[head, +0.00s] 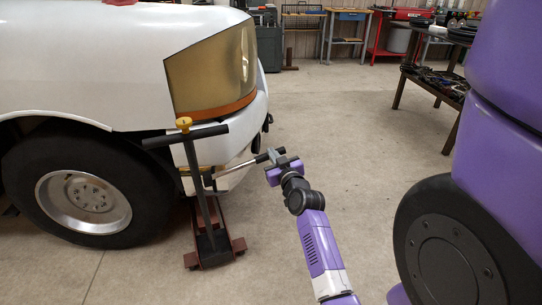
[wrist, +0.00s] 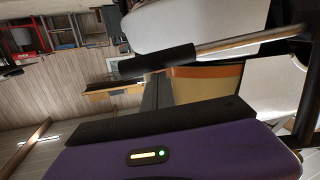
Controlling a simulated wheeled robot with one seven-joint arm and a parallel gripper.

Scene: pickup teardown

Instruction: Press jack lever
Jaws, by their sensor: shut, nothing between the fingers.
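The floor jack (head: 210,245) stands on the floor beside the pickup's front wheel, with a dark red base and an upright T-handle (head: 186,136). Its jack lever (head: 238,166) is a silver rod with a black grip, slanting up to the right. In the wrist view the lever's black grip (wrist: 158,60) and silver rod cross the top of the picture. My gripper (head: 283,160) is at the grip's outer end. In the wrist view my gripper's fingers (wrist: 157,92) are shut with nothing held, close to the grip. I cannot tell whether they touch it.
The white pickup (head: 90,60) fills the left, with its front wheel (head: 85,198) close to the jack. A dark shelf table (head: 440,85) stands at the right. Workbenches (head: 345,30) line the back wall.

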